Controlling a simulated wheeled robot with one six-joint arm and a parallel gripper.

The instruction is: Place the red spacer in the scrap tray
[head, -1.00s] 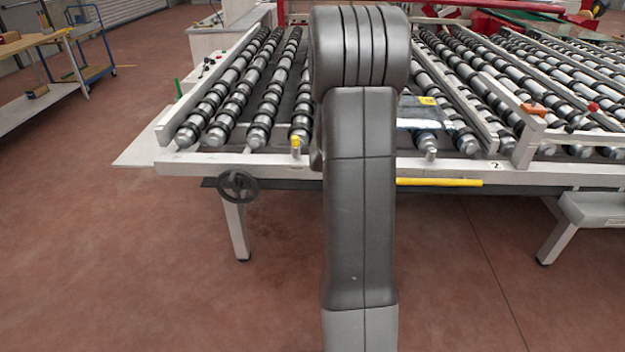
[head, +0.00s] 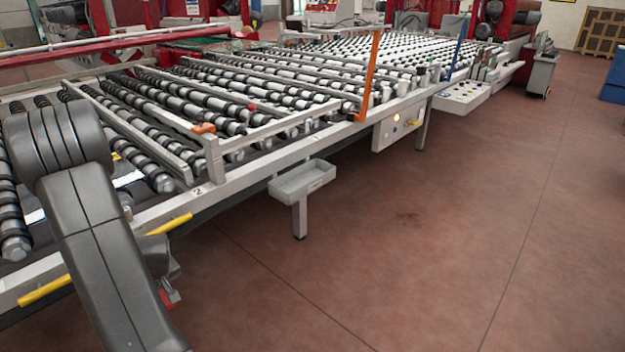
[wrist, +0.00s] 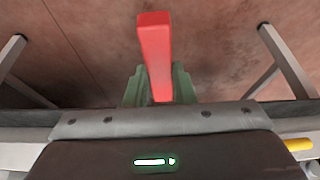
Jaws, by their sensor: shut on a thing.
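The red spacer (wrist: 155,45) is a long red bar held between the two green-grey fingers of my gripper (wrist: 159,85) in the wrist view. It sticks out beyond the fingertips over the brown floor. In the head view my gripper (head: 171,292) is low at the lower left, partly behind my arm. Only a small red bit of the spacer (head: 166,300) shows there. A shallow grey tray (head: 302,181), which looks like the scrap tray, is fixed at the conveyor's front side, to the right of my gripper and apart from it. Its visible inside looks empty.
The roller conveyor (head: 215,177) runs from left to back right, with a yellow bar (head: 42,291) along its front edge. An orange upright (head: 370,78) and a control box (head: 399,125) stand beyond the tray. The floor (head: 400,260) in front is clear.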

